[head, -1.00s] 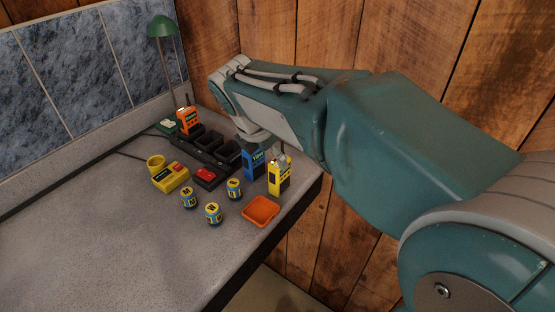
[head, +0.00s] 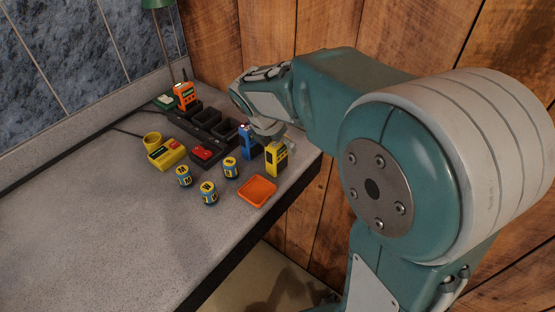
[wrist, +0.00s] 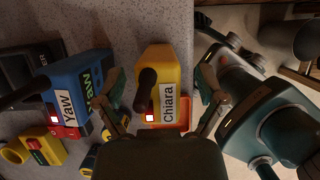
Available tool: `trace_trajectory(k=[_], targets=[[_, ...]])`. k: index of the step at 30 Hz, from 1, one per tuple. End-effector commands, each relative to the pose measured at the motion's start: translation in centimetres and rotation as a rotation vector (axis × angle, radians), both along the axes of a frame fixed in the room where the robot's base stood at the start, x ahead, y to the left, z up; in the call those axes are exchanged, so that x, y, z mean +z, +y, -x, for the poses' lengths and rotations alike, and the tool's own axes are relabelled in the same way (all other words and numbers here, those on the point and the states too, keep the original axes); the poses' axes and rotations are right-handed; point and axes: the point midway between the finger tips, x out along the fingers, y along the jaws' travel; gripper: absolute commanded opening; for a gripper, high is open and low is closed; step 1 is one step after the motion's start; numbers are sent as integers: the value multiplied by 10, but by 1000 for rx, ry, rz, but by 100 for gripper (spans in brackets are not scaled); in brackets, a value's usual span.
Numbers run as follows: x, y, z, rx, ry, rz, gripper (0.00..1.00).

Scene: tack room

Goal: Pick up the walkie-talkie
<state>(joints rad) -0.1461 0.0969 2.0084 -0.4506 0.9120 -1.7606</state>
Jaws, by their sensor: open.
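A yellow walkie-talkie (head: 276,159) stands upright near the counter's right edge. In the wrist view, the yellow walkie-talkie (wrist: 157,64) carries a label reading "Chiara", a dark antenna and a small lit red light. My gripper (wrist: 162,92) is open, with one finger on each side of it; I cannot tell whether they touch it. A blue walkie-talkie (head: 247,142) stands just left of it; the wrist view shows it (wrist: 72,84) labelled "Yaw", outside my left finger. An orange walkie-talkie (head: 184,96) stands in the black charger at the back. My arm partly hides the gripper in the head view.
The black charger (head: 207,118) has empty slots. An orange tray (head: 258,191), several blue-and-yellow cans (head: 209,193) and a yellow device with a cup (head: 166,154) sit nearby. A green lamp (head: 158,4) stands behind. The counter's left front (head: 90,230) is clear; a wooden wall is at right.

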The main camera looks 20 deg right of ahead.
Motion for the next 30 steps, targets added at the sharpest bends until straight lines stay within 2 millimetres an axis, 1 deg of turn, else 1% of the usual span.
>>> trace_trajectory(k=[1, 4, 11, 12, 14, 15, 17, 26, 30], targets=[[-6, -1, -1, 0, 1, 1, 89], [-12, -2, -3, 1, -1, 1, 89], [-13, -3, -3, 2, -2, 0, 89], [-13, -3, -3, 2, -2, 0, 71], [-13, -3, -3, 2, -2, 0, 44], [-13, -3, -3, 2, -2, 0, 26], [-13, -3, -3, 2, -2, 0, 0], [-13, -3, -3, 1, 0, 1, 0], [-9, -3, -3, 0, -1, 1, 0]])
